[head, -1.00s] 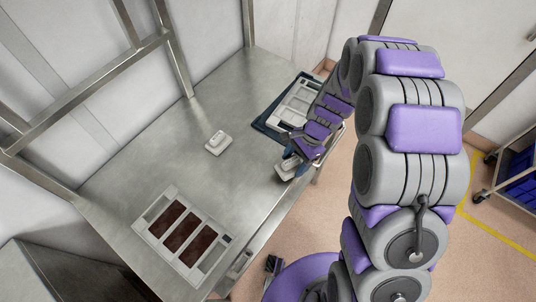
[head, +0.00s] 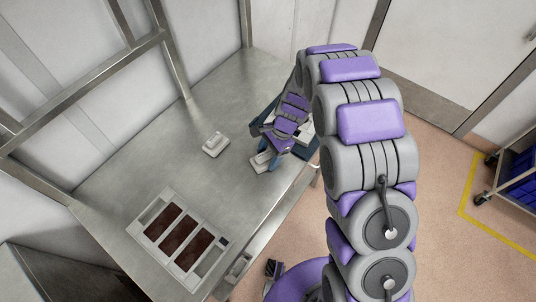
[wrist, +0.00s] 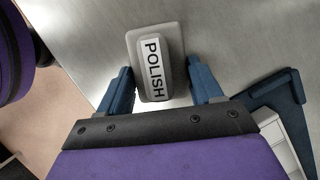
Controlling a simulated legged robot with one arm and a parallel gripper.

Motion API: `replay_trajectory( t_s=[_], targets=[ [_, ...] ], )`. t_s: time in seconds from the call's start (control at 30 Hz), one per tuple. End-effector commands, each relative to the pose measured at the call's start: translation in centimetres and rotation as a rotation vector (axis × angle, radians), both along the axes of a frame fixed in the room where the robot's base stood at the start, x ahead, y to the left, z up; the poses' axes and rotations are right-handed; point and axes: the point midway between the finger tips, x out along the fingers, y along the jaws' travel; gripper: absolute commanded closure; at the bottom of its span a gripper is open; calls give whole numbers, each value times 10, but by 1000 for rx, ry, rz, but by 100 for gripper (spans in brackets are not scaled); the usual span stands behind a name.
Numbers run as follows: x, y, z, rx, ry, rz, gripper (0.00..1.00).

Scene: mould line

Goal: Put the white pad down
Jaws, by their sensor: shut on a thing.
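The white pad (head: 261,161) is in my gripper (head: 268,161) at the right part of the metal table. In the wrist view the pad (wrist: 155,66) has a pale base and a raised block with a label reading POLISH. The blue fingers of my gripper (wrist: 162,86) stand on both sides of it, shut on it. It is low at the tabletop; I cannot tell whether it touches. My fingers and wrist hide part of it in the head view.
A similar pale pad (head: 215,144) lies on the table (head: 160,150) to the left. A light tray (head: 153,213) with dark red blocks is at the near left. A dark blue tray (wrist: 285,95) with pale parts is partly hidden by my arm. A blue-crate cart (head: 515,175) stands at the far right.

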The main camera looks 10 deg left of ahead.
Motion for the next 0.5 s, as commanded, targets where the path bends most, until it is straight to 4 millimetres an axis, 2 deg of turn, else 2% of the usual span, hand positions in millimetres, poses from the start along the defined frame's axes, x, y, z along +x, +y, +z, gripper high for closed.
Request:
replay_trajectory(
  t_s=[0.2,0.23,0.5],
  targets=[
    [0,1,-2,-1,1,-1,59],
    [0,1,-2,-1,0,0,33],
    [-1,2,-3,-4,2,1,9]
  ],
)
